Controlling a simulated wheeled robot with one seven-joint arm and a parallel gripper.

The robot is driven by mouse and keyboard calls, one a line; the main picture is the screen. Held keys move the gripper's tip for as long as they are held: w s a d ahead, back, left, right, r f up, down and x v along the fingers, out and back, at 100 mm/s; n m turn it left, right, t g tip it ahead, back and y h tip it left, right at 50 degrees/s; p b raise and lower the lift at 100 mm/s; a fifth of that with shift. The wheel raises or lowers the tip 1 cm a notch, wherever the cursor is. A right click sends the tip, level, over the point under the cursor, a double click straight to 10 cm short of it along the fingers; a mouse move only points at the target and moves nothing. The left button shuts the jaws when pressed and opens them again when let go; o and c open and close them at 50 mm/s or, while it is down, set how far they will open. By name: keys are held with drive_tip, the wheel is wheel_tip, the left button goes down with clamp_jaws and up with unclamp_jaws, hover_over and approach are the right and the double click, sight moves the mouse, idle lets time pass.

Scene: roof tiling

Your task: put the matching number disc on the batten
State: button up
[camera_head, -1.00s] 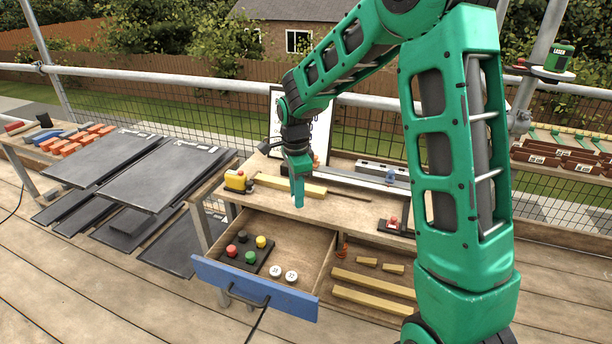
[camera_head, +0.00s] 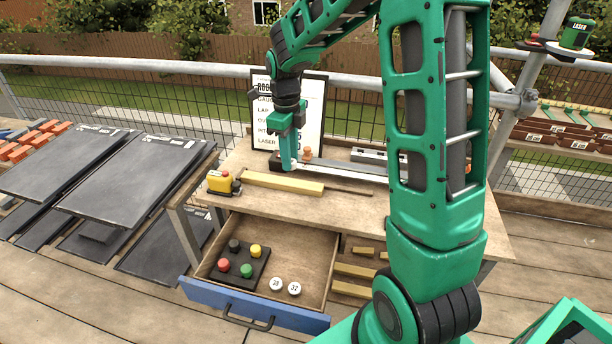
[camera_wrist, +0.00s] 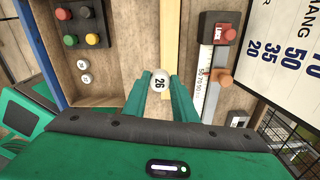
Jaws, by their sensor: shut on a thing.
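My gripper (camera_head: 288,165) is over the bench, pointing down near the far side of the pale wooden batten (camera_head: 283,184). In the wrist view, the fingers (camera_wrist: 160,84) are shut on a white number disc (camera_wrist: 161,80) that appears to read 26. The batten (camera_wrist: 172,28) runs away from just beyond the disc; I cannot tell whether they touch. In the head view the held disc does not show clearly. Two more white discs, (camera_head: 276,284) and (camera_head: 294,288), lie in the open drawer (camera_head: 312,254); their numbers look like 38 and 37.
A dark block with coloured knobs (camera_head: 240,264) is in the drawer. A yellow tool (camera_head: 222,183) stands left of the batten. A lettered board (camera_head: 313,105) stands at the back, with a marked rule (camera_wrist: 207,80) nearby. Dark slates (camera_head: 130,180) lie left.

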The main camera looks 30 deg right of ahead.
hover_over(309, 185)
wheel_tip(309, 185, down, 3)
drive_tip(key=shift+f, duration=2.15)
drive_tip(key=o, duration=1)
